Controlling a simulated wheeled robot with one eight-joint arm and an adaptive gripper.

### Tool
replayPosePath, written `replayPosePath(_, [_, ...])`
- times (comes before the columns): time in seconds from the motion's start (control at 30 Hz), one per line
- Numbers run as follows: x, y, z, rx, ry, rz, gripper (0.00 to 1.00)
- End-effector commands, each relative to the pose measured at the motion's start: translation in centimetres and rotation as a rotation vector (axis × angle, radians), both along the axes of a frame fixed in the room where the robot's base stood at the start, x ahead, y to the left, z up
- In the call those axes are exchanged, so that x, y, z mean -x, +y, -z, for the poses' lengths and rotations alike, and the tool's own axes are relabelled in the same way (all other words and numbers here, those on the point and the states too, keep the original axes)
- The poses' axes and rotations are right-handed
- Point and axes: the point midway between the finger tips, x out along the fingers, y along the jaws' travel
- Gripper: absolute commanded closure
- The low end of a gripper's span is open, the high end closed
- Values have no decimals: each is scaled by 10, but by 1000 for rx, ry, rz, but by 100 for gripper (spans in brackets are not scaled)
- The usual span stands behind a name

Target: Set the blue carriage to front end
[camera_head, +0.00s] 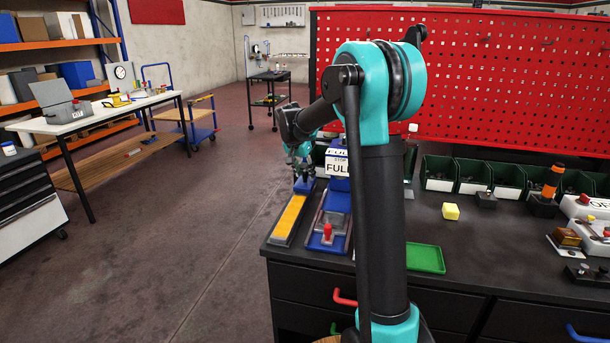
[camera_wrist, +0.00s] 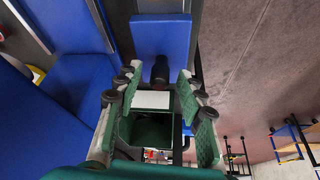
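The blue carriage (camera_head: 304,186) sits at the far end of a long slide with a yellow strip (camera_head: 289,215), at the left edge of the dark bench. In the wrist view the carriage is a blue block (camera_wrist: 160,35) with a dark knob (camera_wrist: 160,72) on it. My gripper (camera_head: 300,165) is over the carriage, partly hidden behind my arm. In the wrist view its green-padded fingers (camera_wrist: 159,75) are apart, one on each side of the knob, with visible gaps. No grip on the knob shows.
Right beside the slide is a blue fixture (camera_head: 338,205) with a red knob (camera_head: 327,232), and a box marked FULL (camera_head: 338,167) behind it. Green bins and a red pegboard (camera_head: 490,75) stand behind.

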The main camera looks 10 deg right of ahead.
Motion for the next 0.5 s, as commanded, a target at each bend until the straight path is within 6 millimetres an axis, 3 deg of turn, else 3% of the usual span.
replayPosePath(0.43, [-3, -3, 11, 0, 0, 0, 61])
replayPosePath(0.5, [-3, -3, 11, 0, 0, 0, 68])
